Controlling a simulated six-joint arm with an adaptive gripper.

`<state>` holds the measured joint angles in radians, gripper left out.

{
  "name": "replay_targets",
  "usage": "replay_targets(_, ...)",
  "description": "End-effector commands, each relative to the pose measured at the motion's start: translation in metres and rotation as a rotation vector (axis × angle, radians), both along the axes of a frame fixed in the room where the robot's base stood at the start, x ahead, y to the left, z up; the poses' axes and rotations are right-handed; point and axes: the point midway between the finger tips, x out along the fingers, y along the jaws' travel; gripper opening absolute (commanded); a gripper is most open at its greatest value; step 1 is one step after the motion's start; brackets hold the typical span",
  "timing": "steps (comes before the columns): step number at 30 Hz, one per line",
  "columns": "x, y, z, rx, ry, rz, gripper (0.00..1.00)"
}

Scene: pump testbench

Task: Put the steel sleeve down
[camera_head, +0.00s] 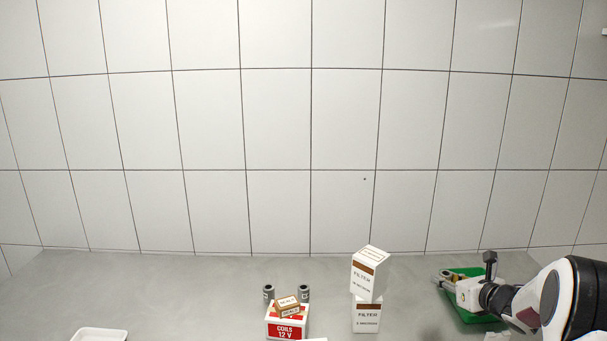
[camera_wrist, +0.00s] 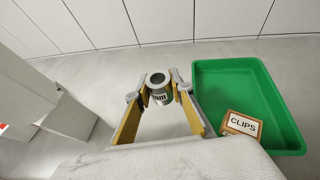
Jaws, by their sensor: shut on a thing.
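In the head view my gripper (camera_head: 446,280) is at the right, at the left side of the green tray (camera_head: 459,299). The sleeve is hard to make out there. I cannot tell whether its base touches the bench.
The green tray (camera_wrist: 203,72) holds a CLIPS box (camera_wrist: 241,125). Stacked FILTER boxes (camera_head: 367,314) stand left of my gripper. A red-and-white COILS box (camera_head: 286,329) carries a small box (camera_head: 288,307), with two grey cylinders (camera_head: 268,291) (camera_head: 304,291) behind. A white tray (camera_head: 99,335) is far left.

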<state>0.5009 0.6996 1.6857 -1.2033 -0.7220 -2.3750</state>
Motion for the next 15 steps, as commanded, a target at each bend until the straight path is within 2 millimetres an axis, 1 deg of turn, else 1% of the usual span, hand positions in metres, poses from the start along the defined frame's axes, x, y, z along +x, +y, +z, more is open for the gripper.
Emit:
replay_targets(1, -0.007, -0.007, 0.004, 0.001, -0.001, -0.033, 0.00)
replay_targets(8, -0.041, -0.036, 0.016, 0.001, -0.002, -0.174, 0.00)
replay_targets(15, -0.086, -0.064, 0.030, 0.001, -0.002, -0.317, 0.00)
